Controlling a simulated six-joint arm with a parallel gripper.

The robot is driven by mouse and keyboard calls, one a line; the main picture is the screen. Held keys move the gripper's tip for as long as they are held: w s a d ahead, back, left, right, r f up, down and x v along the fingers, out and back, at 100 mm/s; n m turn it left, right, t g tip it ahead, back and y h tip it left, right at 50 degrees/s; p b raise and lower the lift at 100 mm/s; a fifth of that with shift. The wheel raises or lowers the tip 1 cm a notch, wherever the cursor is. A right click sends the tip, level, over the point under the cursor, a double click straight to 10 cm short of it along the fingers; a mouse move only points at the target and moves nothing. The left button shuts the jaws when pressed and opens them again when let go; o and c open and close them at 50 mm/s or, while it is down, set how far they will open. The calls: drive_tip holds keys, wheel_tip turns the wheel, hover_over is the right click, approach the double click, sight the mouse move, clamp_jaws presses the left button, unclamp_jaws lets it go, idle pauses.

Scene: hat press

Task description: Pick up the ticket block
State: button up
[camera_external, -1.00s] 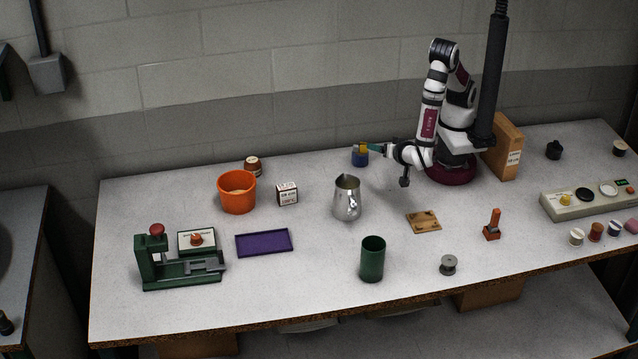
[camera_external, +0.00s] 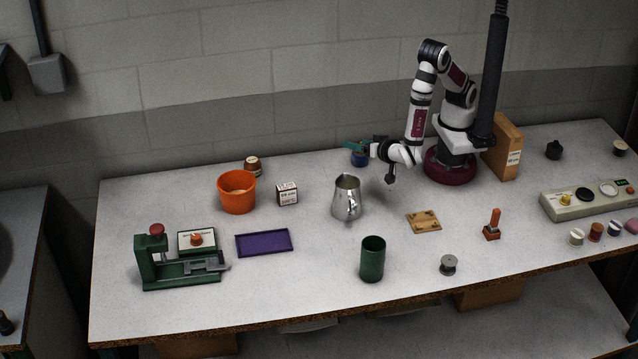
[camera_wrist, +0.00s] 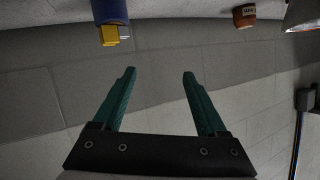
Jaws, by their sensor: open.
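A blue cup (camera_external: 359,159) stands near the back edge of the table. In the wrist view the cup (camera_wrist: 110,10) appears upside down, with a yellow block (camera_wrist: 110,35) and a small grey block (camera_wrist: 125,31) at its mouth. I cannot tell for certain whether the yellow block is the ticket block. My gripper (camera_external: 350,146) is at the cup's rim height in the external view and hides the yellow block there. In the wrist view its teal fingers (camera_wrist: 158,73) are apart with nothing between them, and the cup is off to the upper left.
A metal jug (camera_external: 346,198) stands in front of the cup. A small printed box (camera_external: 288,194), an orange bucket (camera_external: 237,192) and a brown jar (camera_external: 253,166) are to the left. A green cylinder (camera_external: 372,260) is nearer the front. The wall (camera_external: 250,130) is close behind.

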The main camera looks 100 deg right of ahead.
sight(292, 185)
drive_tip(key=w+d+n+t+y, duration=0.2)
drive_tip(key=w+n+t+y, duration=0.35)
drive_tip(key=w, duration=0.65)
drive_tip(key=w+a+f+n+y, duration=0.1)
drive_tip(key=f+n+y, duration=0.1)
drive_tip(key=n, duration=0.2)
drive_tip(key=w+a+f+n+t+y, duration=0.1)
drive_tip(key=a+f+n+y, duration=0.1)
drive_tip(key=n+y, duration=0.1)
drive_tip(key=w+a+f+n+t+y, duration=0.1)
drive_tip(key=w+a+f+n+y, duration=0.1)
drive_tip(key=n, duration=0.3)
drive_tip(key=shift+a+f+y, duration=0.15)
drive_tip(key=shift+y, duration=0.6)
drive_tip(key=x, duration=0.7)
drive_tip(key=shift+w+a, duration=0.15)
drive_tip(key=shift+w, duration=0.05)
clamp_jaws()
